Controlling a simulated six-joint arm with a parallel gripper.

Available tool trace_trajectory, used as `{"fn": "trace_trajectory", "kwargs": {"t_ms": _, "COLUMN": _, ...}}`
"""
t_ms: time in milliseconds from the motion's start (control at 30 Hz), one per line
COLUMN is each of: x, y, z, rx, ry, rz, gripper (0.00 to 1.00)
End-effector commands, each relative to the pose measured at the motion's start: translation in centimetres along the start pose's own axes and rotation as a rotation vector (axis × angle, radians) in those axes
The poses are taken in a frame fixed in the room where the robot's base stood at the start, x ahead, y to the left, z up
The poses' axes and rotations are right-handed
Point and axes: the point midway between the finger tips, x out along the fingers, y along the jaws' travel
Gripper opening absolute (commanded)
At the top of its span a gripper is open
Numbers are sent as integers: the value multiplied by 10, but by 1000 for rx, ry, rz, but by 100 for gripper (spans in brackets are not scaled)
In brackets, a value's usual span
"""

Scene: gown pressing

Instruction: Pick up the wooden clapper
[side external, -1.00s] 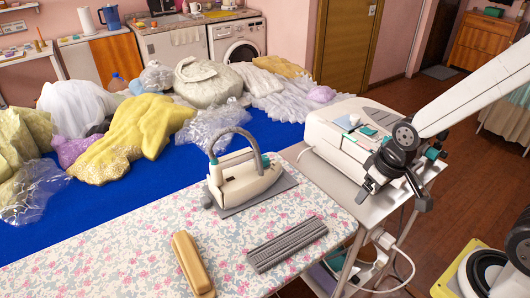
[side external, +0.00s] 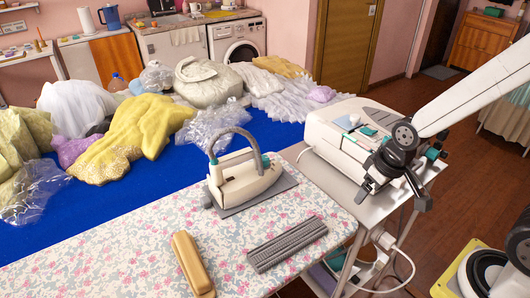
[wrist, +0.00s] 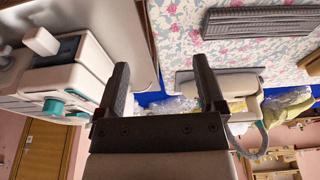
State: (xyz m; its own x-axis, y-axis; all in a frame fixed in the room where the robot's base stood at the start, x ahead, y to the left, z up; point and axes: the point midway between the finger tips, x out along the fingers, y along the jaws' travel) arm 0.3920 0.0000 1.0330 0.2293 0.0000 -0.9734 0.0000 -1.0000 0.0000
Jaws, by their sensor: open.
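The wooden clapper (side external: 193,264) is a long tan block with rounded ends. It lies on the floral ironing board (side external: 110,240) near the front edge in the side view. My gripper (side external: 395,198) is well to the right of the clapper and higher, in front of the white steam station. Its jaws are apart and empty, with both fingers (wrist: 162,66) showing in the wrist view.
An iron (side external: 243,178) stands on a grey rest on the board, beyond the clapper. A grey ribbed pad (side external: 287,244) lies right of the clapper. The white steam station (side external: 335,135) sits on a cart. Garments and plastic wrap cover much of the blue table (side external: 150,200).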

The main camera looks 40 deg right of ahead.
Motion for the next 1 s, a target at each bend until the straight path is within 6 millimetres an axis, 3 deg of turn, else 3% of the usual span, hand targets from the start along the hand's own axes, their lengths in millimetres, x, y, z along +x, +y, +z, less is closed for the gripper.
{"fn": "trace_trajectory", "kwargs": {"t_ms": 267, "x": 0, "y": -4, "z": -6, "rx": 0, "ry": -3, "rz": -3, "gripper": 88}}
{"fn": "trace_trajectory", "kwargs": {"t_ms": 467, "x": 3, "y": -23, "z": -33, "rx": 5, "ry": -21, "rz": -15, "gripper": 88}}
{"fn": "trace_trajectory", "kwargs": {"t_ms": 667, "x": 9, "y": -64, "z": -74, "rx": 15, "ry": -57, "rz": -31, "gripper": 88}}
{"fn": "trace_trajectory", "kwargs": {"t_ms": 1000, "x": 22, "y": -161, "z": -129, "rx": 38, "ry": -125, "rz": -40, "gripper": 88}}
